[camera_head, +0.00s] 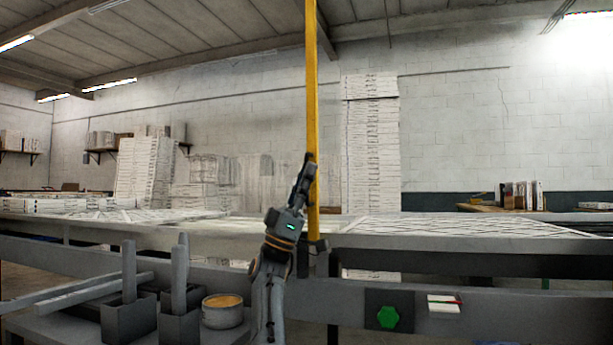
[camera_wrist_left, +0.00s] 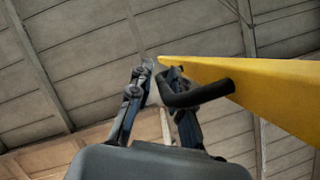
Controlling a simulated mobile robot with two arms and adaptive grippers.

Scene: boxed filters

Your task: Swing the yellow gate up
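The yellow gate (camera_head: 312,80) stands upright as a tall bar in the head view, rising from its base at the grey rail to the top edge. In the left wrist view the gate (camera_wrist_left: 260,82) comes in from the right, with a black handle (camera_wrist_left: 200,94) by its tip. My left gripper (camera_head: 307,162) is beside the gate's lower part and overlaps it. In the wrist view its fingers (camera_wrist_left: 160,72) are apart, with the handle in front of the right finger and a gap at the left finger. Whether the handle touches a finger is unclear. My right gripper is out of view.
Grey holders and a round tin (camera_head: 223,311) stand lower left. White boxes (camera_head: 372,150) are stacked behind the conveyor.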

